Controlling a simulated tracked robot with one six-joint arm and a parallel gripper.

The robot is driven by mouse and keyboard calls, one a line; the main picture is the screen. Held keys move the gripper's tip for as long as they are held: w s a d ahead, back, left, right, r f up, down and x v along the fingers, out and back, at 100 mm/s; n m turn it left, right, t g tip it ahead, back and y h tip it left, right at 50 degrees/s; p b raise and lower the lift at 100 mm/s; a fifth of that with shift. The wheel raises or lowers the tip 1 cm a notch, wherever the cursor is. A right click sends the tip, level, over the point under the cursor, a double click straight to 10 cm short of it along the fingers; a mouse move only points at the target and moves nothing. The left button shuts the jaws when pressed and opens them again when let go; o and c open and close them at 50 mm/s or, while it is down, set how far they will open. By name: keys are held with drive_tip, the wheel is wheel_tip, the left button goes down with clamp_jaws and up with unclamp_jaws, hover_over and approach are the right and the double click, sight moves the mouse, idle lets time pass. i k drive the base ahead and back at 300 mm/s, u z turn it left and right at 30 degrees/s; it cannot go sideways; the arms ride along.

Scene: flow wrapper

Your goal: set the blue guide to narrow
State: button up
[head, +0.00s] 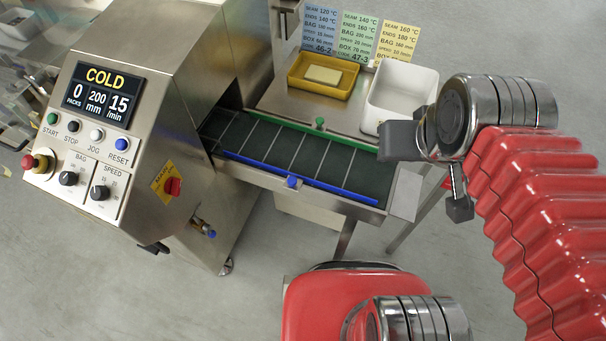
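The blue guide (330,188) is a long thin rail along the near edge of the dark infeed belt (275,146). A blue knob (292,181) sits at about its middle, on the near side. The guide's left end is close to the machine's tunnel mouth. My gripper (428,175) is open and empty, its two dark fingers spread apart. It appears to the right of the belt, near its right end, well away from the blue knob and apparently above belt height. Any width marks by the guide are too small to make out.
A green guide (350,142) with a green knob (320,122) runs along the belt's far edge. Behind it stand a yellow tray (295,82), a white bin (425,82) and three setting cards (358,38). The control panel (90,140) reads COLD. Open floor lies in front.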

sight(294, 182)
drive_tip(key=z, duration=0.05)
drive_tip(key=k, duration=1.8)
drive_tip(key=u, duration=1.05)
drive_tip(key=i, duration=1)
